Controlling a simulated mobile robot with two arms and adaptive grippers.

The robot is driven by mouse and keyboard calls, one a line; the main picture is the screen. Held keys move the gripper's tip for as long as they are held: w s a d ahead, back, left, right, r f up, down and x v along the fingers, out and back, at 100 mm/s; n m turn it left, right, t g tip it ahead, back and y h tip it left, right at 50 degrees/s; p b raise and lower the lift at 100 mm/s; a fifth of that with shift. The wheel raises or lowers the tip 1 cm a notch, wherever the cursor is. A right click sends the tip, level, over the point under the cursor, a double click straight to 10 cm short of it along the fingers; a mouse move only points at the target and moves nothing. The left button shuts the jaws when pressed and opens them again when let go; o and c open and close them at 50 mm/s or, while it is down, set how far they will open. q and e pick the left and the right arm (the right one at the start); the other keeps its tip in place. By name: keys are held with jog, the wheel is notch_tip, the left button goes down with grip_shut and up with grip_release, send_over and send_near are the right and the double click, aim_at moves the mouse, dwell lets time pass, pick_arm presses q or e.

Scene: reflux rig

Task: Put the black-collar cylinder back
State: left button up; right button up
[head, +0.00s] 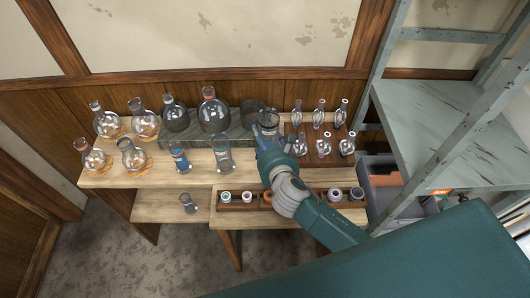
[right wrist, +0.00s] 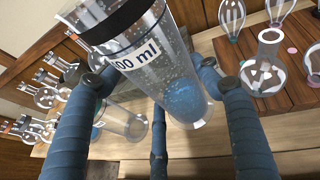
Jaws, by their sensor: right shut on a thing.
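A clear glass cylinder with a black collar (right wrist: 112,22) and a white label ending in "00 ml" is between the fingers of my right gripper (right wrist: 155,85). Its rounded lower end looks blue through the glass. In the head view my right gripper (head: 272,143) is shut on the cylinder (head: 268,120) above the back right of the wooden bench (head: 150,205). Its fingers hide part of the glass. Two other cylinders, one blue-banded (head: 179,158) and one grey-banded (head: 222,155), stand to the left. My left gripper is not in view.
Round flasks (head: 214,115) stand left and on a grey raised slab (head: 185,140). Several small glass pieces (head: 320,118) stand on a brown board to the right. A rack of small jars (head: 247,197) lies in front. A metal shelf (head: 430,125) stands at the right.

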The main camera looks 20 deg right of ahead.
jog(key=shift+w+f+b, duration=0.1)
jog(key=shift+f+b, duration=0.35)
jog(key=shift+f, duration=2.6)
jog(key=shift+f, duration=0.15)
jog(key=o, duration=1.5)
jog(key=shift+s+r, duration=0.2)
jog(key=b+v, duration=0.1)
jog(key=v, duration=1)
jog(key=shift+s+r, duration=0.2)
jog(key=shift+s, duration=0.15)
jog(key=shift+a+f, duration=0.1)
